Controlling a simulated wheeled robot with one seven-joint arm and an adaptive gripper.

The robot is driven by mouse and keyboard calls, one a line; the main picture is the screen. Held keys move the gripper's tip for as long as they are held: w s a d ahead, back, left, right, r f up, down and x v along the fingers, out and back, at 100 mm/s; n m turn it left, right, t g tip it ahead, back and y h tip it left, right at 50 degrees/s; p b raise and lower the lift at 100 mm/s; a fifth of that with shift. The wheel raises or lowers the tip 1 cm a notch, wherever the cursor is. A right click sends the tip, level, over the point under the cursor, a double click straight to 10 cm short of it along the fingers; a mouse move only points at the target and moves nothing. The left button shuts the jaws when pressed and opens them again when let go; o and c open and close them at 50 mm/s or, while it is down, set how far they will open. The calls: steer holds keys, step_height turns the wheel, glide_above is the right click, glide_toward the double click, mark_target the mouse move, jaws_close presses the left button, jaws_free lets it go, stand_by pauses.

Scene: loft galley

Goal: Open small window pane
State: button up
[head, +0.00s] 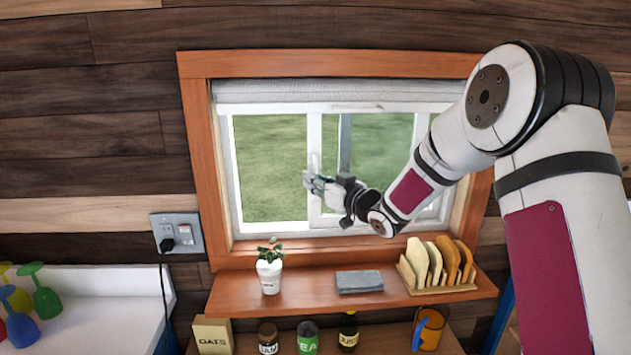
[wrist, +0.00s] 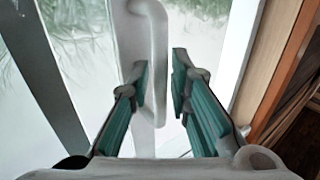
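The window (head: 270,165) has a white frame with two glazed parts and a white upright stile (head: 315,140) between them. A grey upright bar (head: 345,140) shows just right of that stile; I cannot tell how far the pane is slid. A white handle (wrist: 158,50) stands upright on the stile in the wrist view. My gripper (head: 312,182) is at the handle, low on the stile in the head view. In the wrist view its teal-padded fingers (wrist: 160,78) are apart, with the handle lined up between them, closer to the left finger. Contact is not clear.
A lower shelf holds jars and a mug. A rolled blind (head: 330,92) hangs above. Coloured glasses stand at left.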

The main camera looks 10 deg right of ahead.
steer(key=v, duration=1.2)
steer(key=shift+r, duration=0.1)
steer(key=s+d+r+m+g+h, duration=0.25)
steer(key=s+d+h, duration=0.2)
steer(key=s, duration=0.25)
steer(key=s+d+r+m+g+h, duration=0.1)
steer(key=s+d+r+m+h, duration=0.1)
steer(key=s+d+r+h, duration=0.3)
steer(key=s+a+f+g, duration=0.1)
steer(key=s+a+g, duration=0.1)
steer(key=s, duration=0.6)
steer(key=s+a+f+m+g, duration=0.1)
steer(key=s+a+f+g, duration=0.1)
steer(key=s, duration=0.7)
steer(key=s+a+f+g, duration=0.1)
steer(key=s+g, duration=0.1)
steer(key=s, duration=0.6)
steer(key=shift+s+a+f+m, duration=0.25)
steer(key=shift+s+a+m, duration=0.05)
steer(key=shift+a+m, duration=0.1)
